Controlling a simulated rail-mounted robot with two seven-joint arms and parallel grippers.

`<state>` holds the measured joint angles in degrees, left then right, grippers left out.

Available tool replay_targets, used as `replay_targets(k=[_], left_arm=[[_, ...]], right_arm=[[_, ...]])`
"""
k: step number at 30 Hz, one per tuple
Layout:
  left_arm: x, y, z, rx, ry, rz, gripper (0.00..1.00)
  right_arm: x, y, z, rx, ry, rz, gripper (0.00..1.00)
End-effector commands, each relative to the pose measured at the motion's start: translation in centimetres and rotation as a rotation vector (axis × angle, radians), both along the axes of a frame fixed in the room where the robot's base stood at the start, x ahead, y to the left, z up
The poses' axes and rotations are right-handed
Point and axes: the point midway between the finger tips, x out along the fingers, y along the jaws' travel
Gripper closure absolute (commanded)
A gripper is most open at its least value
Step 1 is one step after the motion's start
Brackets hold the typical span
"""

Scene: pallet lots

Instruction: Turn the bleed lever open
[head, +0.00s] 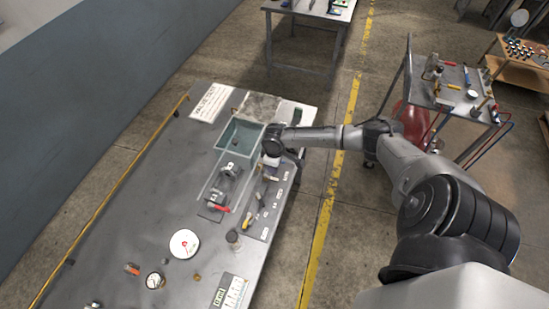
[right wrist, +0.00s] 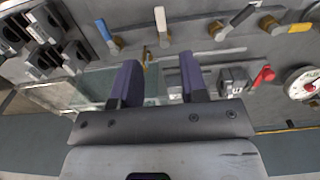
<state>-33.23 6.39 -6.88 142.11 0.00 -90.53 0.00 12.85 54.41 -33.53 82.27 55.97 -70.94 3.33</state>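Several levers with brass hubs line the right side of the bench. In the right wrist view they are a blue lever (right wrist: 104,31), a white lever (right wrist: 160,20), a black lever (right wrist: 240,16) and a yellow-ended lever (right wrist: 299,25). A red handle (right wrist: 264,75) sits on a metal valve block (right wrist: 234,80); it also shows in the head view (head: 219,208). I cannot read which one is the bleed lever. My right gripper (right wrist: 158,76) is open, its dark fingers apart with nothing between them, just short of the white lever. My left gripper is out of view.
A green-grey tray (head: 229,147) lies beside my right gripper. A white dial (head: 184,243), small gauge (head: 155,280) and red-handled item (head: 131,269) lie toward the bench's near end. Dark blocks (right wrist: 42,25) stand left in the wrist view. A tool cart (head: 458,93) stands right of the aisle.

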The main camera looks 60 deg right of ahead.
Motion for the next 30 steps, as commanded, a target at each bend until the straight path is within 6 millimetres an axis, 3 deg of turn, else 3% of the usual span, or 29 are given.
replay_targets(k=[3, 10, 30], left_arm=[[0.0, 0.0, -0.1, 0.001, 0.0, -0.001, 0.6], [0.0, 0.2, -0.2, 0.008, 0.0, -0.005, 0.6], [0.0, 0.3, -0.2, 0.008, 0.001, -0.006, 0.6]], right_arm=[[0.0, 0.0, 1.8, -0.001, 0.0, 0.001, 0.6], [0.0, 0.0, 3.8, 0.0, 0.0, -0.001, 0.6], [0.0, 0.0, 4.2, 0.001, 0.0, 0.0, 0.6]])
